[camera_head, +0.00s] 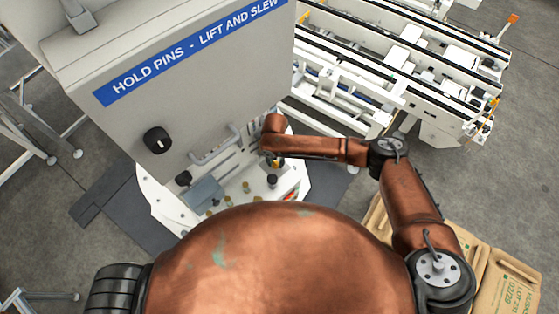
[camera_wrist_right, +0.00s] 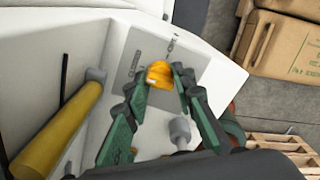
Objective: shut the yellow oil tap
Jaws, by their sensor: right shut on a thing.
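The yellow oil tap (camera_wrist_right: 159,72) shows in the right wrist view as a small rounded yellow handle in front of a grey marked plate (camera_wrist_right: 133,62) on a white panel. My right gripper (camera_wrist_right: 161,80) has its two dark green fingers on either side of the tap, shut on it. In the head view my right arm reaches in from the right to the low front of the white machine (camera_head: 210,95), and the wrist mostly hides the gripper and the tap. My left gripper is not in view.
A thick yellow cylinder (camera_wrist_right: 62,128) stands left of the fingers, and a grey knob (camera_wrist_right: 180,131) is close to the right finger. A grey handle (camera_head: 215,146) and a black knob (camera_head: 157,140) are on the machine front. Cardboard sacks (camera_head: 507,284) lie at lower right.

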